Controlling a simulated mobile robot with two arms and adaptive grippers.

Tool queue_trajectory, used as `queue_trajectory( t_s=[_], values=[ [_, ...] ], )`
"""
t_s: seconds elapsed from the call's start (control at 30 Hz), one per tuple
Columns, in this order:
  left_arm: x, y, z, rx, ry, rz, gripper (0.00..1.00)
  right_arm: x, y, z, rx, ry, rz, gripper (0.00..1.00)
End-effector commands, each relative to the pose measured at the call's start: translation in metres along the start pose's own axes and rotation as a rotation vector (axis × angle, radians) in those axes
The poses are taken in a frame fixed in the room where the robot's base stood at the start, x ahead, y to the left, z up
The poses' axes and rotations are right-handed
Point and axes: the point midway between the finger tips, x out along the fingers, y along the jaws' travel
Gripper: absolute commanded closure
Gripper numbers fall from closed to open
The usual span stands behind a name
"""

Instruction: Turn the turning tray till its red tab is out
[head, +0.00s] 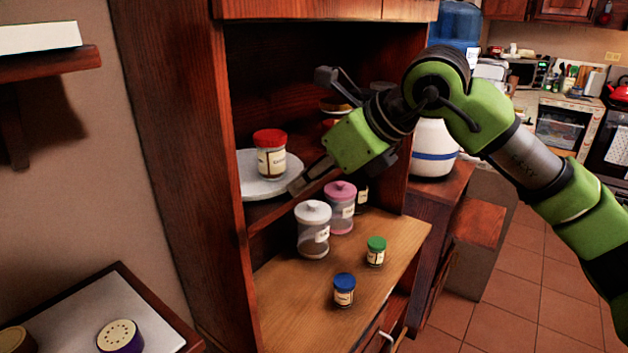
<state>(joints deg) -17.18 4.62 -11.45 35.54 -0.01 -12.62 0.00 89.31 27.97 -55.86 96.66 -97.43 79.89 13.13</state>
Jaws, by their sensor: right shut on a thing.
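The turning tray (256,187) is a pale round disc on the cupboard's middle shelf, partly hidden by the cupboard's side and my gripper. A jar with a red lid (271,154) stands upright on it. I see no red tab on the visible part of the rim. My right gripper (306,132) reaches in from the right, its lower finger at the tray's right edge and its other finger higher and further back. It is shut on the tray, though the contact is partly hidden. My left gripper is not in view.
Below stand a white-lidded canister (313,230), a pink-lidded canister (341,208), a green-lidded jar (376,252) and a blue-lidded jar (344,290). The cupboard's left side panel (175,150) flanks the tray. The lower shelf's front is partly clear.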

Motion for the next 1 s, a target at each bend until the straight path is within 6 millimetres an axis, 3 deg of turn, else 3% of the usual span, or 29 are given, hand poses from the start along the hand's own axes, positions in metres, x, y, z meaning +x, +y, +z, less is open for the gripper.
queue_trajectory(
  t_s=[0.33, 0.37, 0.4, 0.77, 1.0],
  values=[
    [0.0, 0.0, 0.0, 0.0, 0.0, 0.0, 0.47, 0.0, 0.0, 0.0, 0.0, 0.0, 0.001, 1.0],
    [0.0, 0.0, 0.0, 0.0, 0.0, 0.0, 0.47, 0.0, 0.0, 0.0, 0.0, 0.0, 0.001, 0.77],
    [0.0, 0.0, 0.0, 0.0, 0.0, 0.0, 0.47, 0.0, 0.0, 0.0, 0.0, 0.0, 0.001, 0.68],
    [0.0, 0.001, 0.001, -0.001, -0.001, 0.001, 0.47, -0.002, 0.0, 0.0, 0.0, 0.0, 0.0, 0.68],
    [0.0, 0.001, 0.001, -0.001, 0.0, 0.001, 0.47, -0.034, -0.001, 0.001, 0.0, -0.003, -0.002, 0.68]
  ],
)
